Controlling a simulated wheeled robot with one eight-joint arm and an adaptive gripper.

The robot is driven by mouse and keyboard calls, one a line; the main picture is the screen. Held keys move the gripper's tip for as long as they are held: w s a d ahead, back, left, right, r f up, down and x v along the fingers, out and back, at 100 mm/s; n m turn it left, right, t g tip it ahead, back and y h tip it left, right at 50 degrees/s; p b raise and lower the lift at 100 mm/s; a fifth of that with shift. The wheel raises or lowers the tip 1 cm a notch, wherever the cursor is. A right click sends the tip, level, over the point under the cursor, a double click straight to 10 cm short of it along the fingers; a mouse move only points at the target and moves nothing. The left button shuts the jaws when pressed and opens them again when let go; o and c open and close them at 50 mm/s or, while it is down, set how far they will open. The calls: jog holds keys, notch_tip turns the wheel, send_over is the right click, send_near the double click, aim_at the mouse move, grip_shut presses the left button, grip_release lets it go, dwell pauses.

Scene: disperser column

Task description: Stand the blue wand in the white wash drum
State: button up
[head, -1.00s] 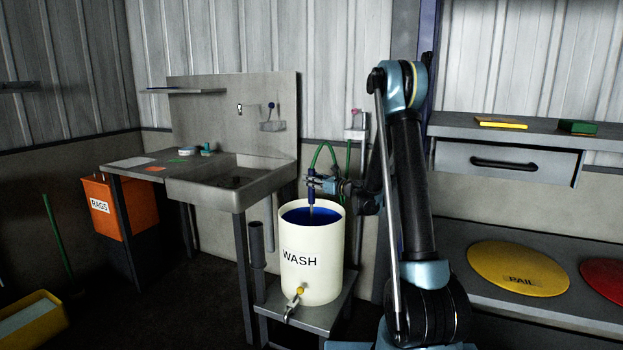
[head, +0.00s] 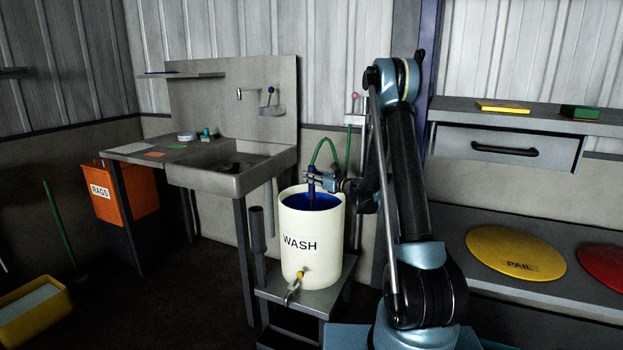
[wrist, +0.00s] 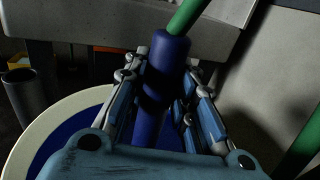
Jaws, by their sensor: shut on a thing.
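The white wash drum (head: 312,247), marked WASH, stands on a low grey stand and shows blue inside. My gripper (head: 318,181) is at the drum's mouth, shut on the blue wand (head: 311,190). The wand is upright, with its lower part down inside the drum and its tip hidden there. A green hose (head: 321,150) arcs from the wand's top. In the wrist view the wand (wrist: 160,85) sits between the fingers of my gripper (wrist: 168,95), with the drum's pale rim (wrist: 38,128) behind and below.
A grey sink (head: 232,172) stands behind left of the drum. A grey tube (head: 257,232) stands just left of the drum, and a yellow tap (head: 299,275) juts from its front. At right is a shelf with a yellow PAIL lid (head: 515,253).

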dwell(0.3)
jog(key=o, duration=1.1)
jog(key=shift+o, duration=0.2)
